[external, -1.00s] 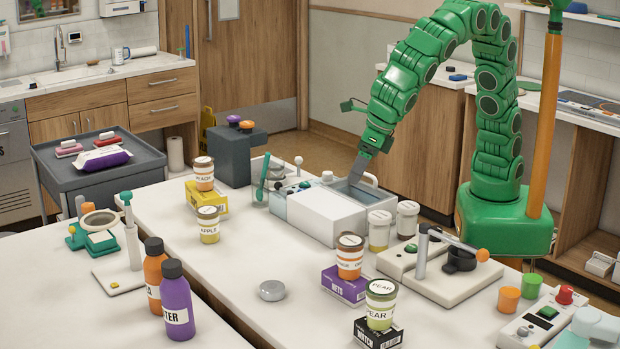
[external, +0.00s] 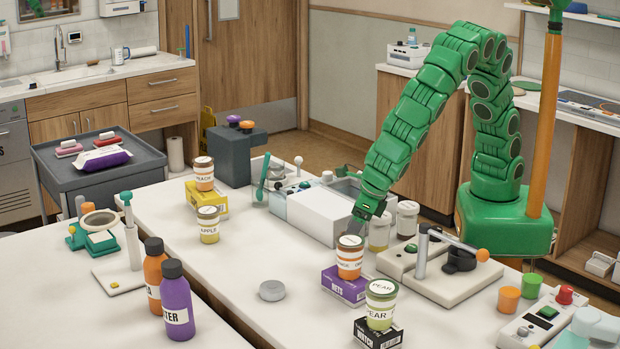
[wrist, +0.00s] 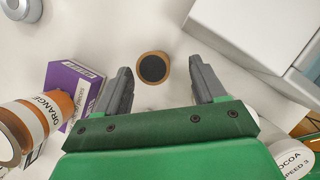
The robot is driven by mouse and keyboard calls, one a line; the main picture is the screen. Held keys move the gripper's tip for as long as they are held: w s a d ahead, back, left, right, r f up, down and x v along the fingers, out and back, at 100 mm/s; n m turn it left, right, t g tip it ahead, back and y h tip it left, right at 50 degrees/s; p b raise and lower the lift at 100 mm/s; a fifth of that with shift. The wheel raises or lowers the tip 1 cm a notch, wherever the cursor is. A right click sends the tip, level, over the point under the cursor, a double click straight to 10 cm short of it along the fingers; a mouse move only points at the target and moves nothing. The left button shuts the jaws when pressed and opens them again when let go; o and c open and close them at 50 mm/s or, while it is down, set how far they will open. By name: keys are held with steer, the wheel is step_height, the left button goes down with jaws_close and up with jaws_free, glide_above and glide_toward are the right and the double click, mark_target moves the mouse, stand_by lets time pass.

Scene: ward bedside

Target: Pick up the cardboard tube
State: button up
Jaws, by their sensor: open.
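The cardboard tube (wrist: 152,67) shows in the wrist view as a brown ring with a dark hollow centre, seen from above on the white table. It appears just beyond and between my fingertips, apart from both. In the external view I cannot make it out; the orange jar and my arm may hide it. My gripper (wrist: 160,74) is open and empty, pointing down over the table. In the external view it (external: 357,219) is just behind the orange jar (external: 350,257).
The orange jar stands on a purple box (external: 343,287), close left of my gripper in the wrist view. A white machine (external: 326,214) is on the other side. Lidded jars (external: 407,218) stand nearby. A grey puck (external: 272,291) lies on clear table at the front.

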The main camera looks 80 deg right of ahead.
steer(key=shift+a+x, duration=0.15)
steer(key=shift+x, duration=1.2)
steer(key=shift+a+x, duration=0.2)
steer(key=shift+x, duration=1.2)
steer(key=shift+c, duration=0.5)
steer(key=c, duration=0.9)
steer(key=shift+c, duration=0.2)
